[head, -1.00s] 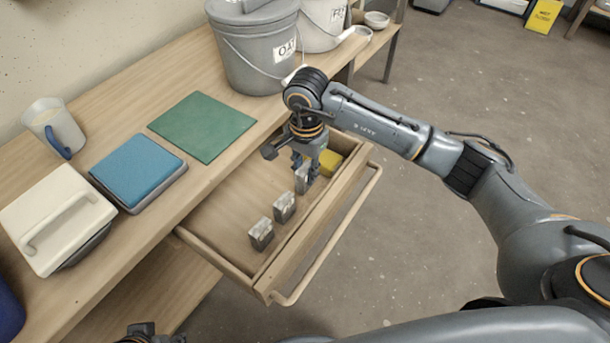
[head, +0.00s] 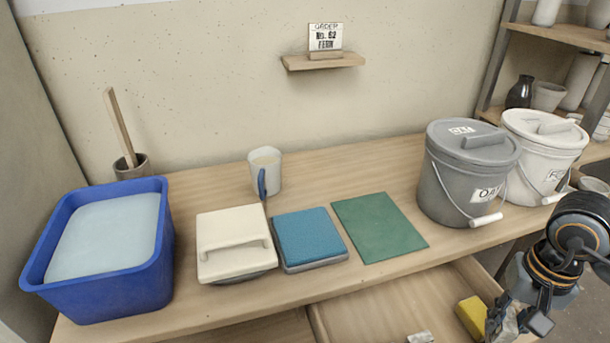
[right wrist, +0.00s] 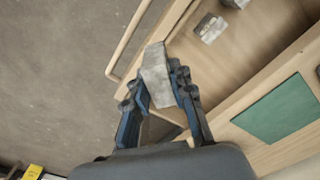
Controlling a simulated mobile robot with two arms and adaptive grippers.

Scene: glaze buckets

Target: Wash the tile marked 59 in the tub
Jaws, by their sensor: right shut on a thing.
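The blue tub (head: 98,290) of pale water stands at the left end of the bench. My right gripper (head: 508,322) is at the lower right of the head view, by the right side of the open drawer (head: 385,312). In the right wrist view it is shut on a grey tile (right wrist: 156,72), which sticks out beyond the fingers. No number can be read on this tile. Another grey tile (head: 420,338) lies in the drawer and shows in the right wrist view (right wrist: 210,28). My left gripper is out of view.
Along the bench are a cream handled lid (head: 232,225), a blue pad (head: 308,237), a green mat (head: 378,228), a mug (head: 264,165), a grey bucket (head: 455,185) and a white bucket (head: 540,160). An order card (head: 326,37) stands on a small shelf.

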